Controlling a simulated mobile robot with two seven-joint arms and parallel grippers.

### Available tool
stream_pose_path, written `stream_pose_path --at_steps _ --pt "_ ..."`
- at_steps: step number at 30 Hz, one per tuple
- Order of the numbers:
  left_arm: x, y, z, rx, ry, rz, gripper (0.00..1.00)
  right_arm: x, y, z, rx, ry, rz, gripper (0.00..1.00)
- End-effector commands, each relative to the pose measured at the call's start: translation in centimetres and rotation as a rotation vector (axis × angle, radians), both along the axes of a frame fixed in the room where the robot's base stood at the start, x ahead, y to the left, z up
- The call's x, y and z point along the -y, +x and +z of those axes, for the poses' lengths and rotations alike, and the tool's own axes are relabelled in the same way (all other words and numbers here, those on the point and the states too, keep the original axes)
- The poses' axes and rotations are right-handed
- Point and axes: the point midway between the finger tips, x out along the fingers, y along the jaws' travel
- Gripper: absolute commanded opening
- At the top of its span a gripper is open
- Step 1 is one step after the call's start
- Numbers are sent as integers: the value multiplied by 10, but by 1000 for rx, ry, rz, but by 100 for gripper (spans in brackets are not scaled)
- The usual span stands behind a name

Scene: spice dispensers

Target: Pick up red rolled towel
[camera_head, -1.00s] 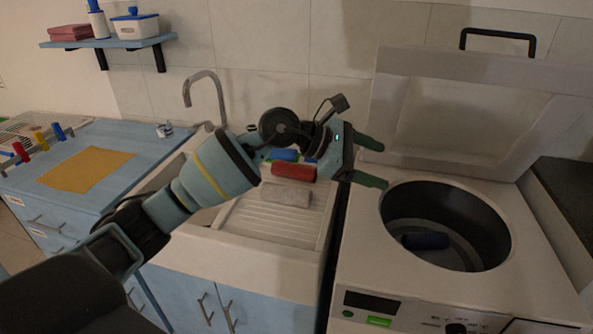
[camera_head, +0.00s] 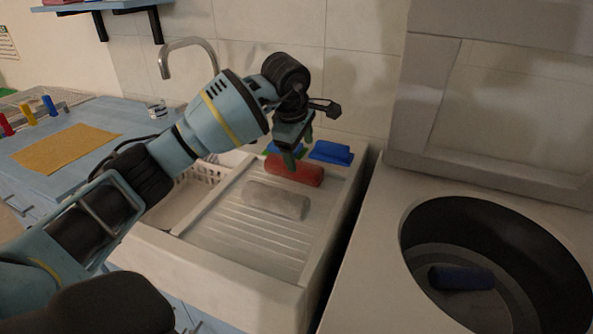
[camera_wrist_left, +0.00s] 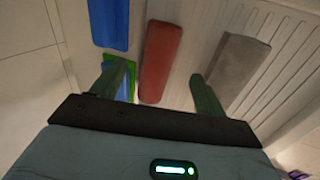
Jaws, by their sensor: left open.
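The red rolled towel (camera_head: 294,170) lies on the sink's ribbed drainboard, behind a grey rolled towel (camera_head: 275,200). My left gripper (camera_head: 294,152) is above the red towel, pointing down, and hides part of it in the head view. In the left wrist view the open fingers (camera_wrist_left: 160,88) stand on either side of the red towel (camera_wrist_left: 161,62), with a gap to it on both sides. The grey towel (camera_wrist_left: 234,66) is just beyond the right finger there. My right gripper is not in view.
A blue item (camera_head: 331,152) and a blue-and-green sponge (camera_wrist_left: 122,80) lie near the red towel. The tap (camera_head: 188,45) and basin are to the left. An open washer (camera_head: 385,230) with a dark blue roll (camera_head: 461,278) inside is at right. The drainboard front is clear.

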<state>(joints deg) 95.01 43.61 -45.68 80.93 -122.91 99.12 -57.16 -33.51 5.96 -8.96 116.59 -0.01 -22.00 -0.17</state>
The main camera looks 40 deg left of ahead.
Motion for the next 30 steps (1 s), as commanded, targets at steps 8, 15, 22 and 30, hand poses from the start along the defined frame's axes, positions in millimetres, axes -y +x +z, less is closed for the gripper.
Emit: stream_pose_path --at_steps 8,15,22,30 --pt "0 6 -19 0 -1 -1 74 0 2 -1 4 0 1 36" --pt "-1 10 -33 -4 -3 -1 74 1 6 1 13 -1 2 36" --pt "-3 19 -63 -4 -2 0 74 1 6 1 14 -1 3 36" --pt "-3 22 -68 0 -2 -2 74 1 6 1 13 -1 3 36"
